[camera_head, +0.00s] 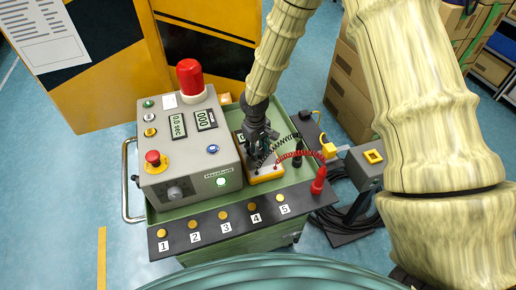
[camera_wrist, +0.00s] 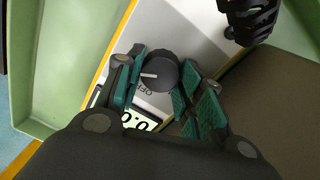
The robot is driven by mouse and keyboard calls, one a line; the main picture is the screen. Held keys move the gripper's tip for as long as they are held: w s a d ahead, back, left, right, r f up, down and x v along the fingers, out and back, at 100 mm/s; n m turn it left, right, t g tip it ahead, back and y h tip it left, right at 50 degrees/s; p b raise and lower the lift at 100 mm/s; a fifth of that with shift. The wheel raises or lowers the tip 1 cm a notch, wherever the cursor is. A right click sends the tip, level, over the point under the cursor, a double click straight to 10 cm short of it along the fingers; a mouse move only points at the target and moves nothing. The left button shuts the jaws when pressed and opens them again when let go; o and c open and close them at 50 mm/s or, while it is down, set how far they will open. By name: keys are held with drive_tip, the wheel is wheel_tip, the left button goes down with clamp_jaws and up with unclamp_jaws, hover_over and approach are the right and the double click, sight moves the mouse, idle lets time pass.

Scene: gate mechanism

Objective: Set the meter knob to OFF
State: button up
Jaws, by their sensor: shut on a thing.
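The meter (camera_head: 266,176) is a yellow-edged box with a pale face in the green tray of the cart. In the wrist view its face (camera_wrist: 196,28) carries a round black knob (camera_wrist: 160,72) with a white pointer line. The line points to the left in that picture. An OFF label (camera_wrist: 147,92) shows just below the knob, and a digital display (camera_wrist: 138,120) is partly hidden. My gripper (camera_head: 261,148) is over the meter, its teal-padded fingers on both sides of the knob and shut on it. In the head view the fingers hide the knob.
A grey control box (camera_head: 190,150) with a red beacon (camera_head: 190,77) stands left of the meter. Black and red coiled leads run right to a black probe (camera_head: 297,156) and a red probe (camera_head: 319,181). A numbered button strip (camera_head: 210,233) lies in front. Cardboard boxes stand behind right.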

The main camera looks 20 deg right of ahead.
sight(258, 152)
drive_tip(key=n+p, duration=0.1)
drive_tip(key=n, duration=0.4)
drive_tip(key=shift+r+p, duration=0.15)
drive_tip(key=shift+p, duration=0.25)
drive_tip(key=n+p, duration=0.1)
drive_tip(key=n, duration=0.2)
drive_tip(key=n+p, duration=0.1)
drive_tip(key=n, duration=0.2)
drive_tip(key=shift+s+n+t+y, duration=0.1)
drive_tip(key=shift+n+t+y, duration=0.2)
drive_tip(key=o, duration=1)
wheel_tip(258, 152, up, 12)
drive_tip(key=shift+s, duration=0.4)
